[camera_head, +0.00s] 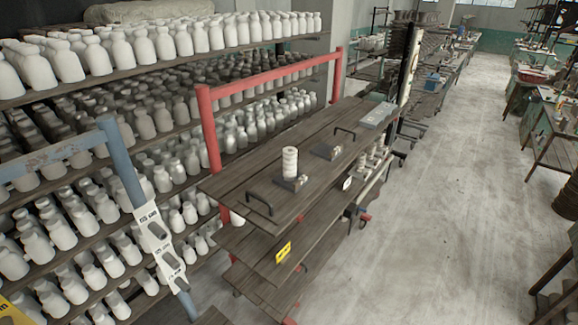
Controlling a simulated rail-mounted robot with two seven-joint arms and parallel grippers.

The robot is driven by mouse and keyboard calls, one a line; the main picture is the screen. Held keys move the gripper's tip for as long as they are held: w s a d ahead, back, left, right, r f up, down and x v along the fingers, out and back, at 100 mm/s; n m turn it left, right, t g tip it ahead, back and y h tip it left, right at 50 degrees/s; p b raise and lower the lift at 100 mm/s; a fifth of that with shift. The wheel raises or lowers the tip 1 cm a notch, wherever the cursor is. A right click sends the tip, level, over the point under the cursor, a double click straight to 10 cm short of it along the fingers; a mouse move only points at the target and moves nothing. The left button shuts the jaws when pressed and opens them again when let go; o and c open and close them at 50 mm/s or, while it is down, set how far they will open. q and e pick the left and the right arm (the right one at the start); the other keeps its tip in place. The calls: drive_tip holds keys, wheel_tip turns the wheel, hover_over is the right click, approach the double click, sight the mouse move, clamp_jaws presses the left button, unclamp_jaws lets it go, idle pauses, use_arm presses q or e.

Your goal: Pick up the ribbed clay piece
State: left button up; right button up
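The ribbed clay piece (290,163) is a pale, upright cylinder with rings around it. It stands on a small dark block or plate (291,185) on the dark wooden top (240,180) of a red-framed rack. Nothing is touching its sides. Neither of my grippers shows in the head view.
Black handles (260,201) and (345,132) stand up from the rack top. Another small dark block (327,151) and a grey flat box (378,115) lie farther back. Shelves of white bottles (143,47) fill the left. A clear floor aisle (445,190) runs on the right.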

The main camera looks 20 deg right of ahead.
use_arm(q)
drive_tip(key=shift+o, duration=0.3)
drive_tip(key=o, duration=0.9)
